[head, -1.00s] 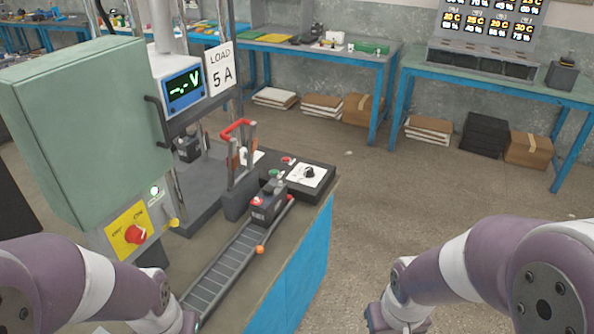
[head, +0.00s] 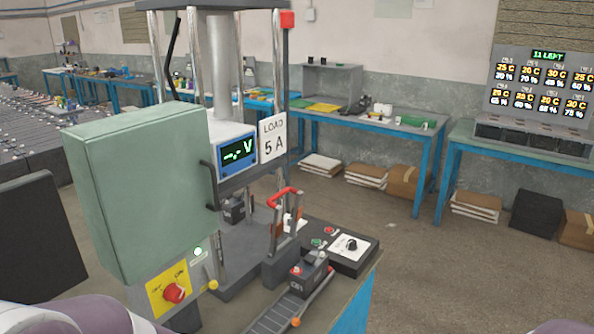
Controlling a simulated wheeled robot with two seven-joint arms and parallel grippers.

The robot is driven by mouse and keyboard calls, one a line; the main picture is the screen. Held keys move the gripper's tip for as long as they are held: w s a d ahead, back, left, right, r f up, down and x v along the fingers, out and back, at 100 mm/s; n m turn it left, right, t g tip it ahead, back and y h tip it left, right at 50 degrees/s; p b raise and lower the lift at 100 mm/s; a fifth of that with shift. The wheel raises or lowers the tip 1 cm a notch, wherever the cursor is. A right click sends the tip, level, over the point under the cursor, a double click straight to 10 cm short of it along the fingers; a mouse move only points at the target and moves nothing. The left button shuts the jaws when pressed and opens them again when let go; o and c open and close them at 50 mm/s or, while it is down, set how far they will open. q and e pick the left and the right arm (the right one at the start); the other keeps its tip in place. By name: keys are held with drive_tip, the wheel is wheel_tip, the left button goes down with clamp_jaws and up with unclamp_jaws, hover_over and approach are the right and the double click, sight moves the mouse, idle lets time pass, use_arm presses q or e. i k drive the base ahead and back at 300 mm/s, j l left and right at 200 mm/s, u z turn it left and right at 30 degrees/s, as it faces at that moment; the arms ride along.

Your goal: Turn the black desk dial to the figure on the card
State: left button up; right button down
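The black desk dial (head: 351,244) sits on a white plate on the dark control box at the right of the test bench. The plate's marks are too small to read. The card (head: 273,138) hangs beside the meter and reads "LOAD 5 A". My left arm shows only as a purple and white link at the bottom left, and my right arm only as a sliver at the bottom right. Neither gripper is in the picture, and nothing of mine is near the dial.
A green cabinet (head: 140,195) stands left of the dial, with a red knob (head: 174,292) on a yellow plate below. A red-handled clamp (head: 284,198) and a battery (head: 308,272) on the roller track (head: 275,318) stand near the control box. The meter (head: 238,151) shows "-.- V".

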sight(351, 245)
drive_tip(key=i+l+u, duration=0.1)
drive_tip(key=i+l, duration=0.2)
drive_tip(key=i+l+u, duration=0.1)
drive_tip(key=i+l, duration=0.2)
drive_tip(key=i+l+u, duration=0.25)
drive_tip(key=i+l, duration=0.25)
drive_tip(key=l, duration=0.2)
drive_tip(key=i+l+u, duration=0.1)
drive_tip(key=i+l, duration=0.15)
drive_tip(key=i+l+u, duration=0.1)
drive_tip(key=l, duration=0.4)
drive_tip(key=i+l+u, duration=0.1)
drive_tip(key=i+l, duration=0.2)
drive_tip(key=i+l+u, duration=0.1)
drive_tip(key=l, duration=0.45)
drive_tip(key=i, duration=0.1)
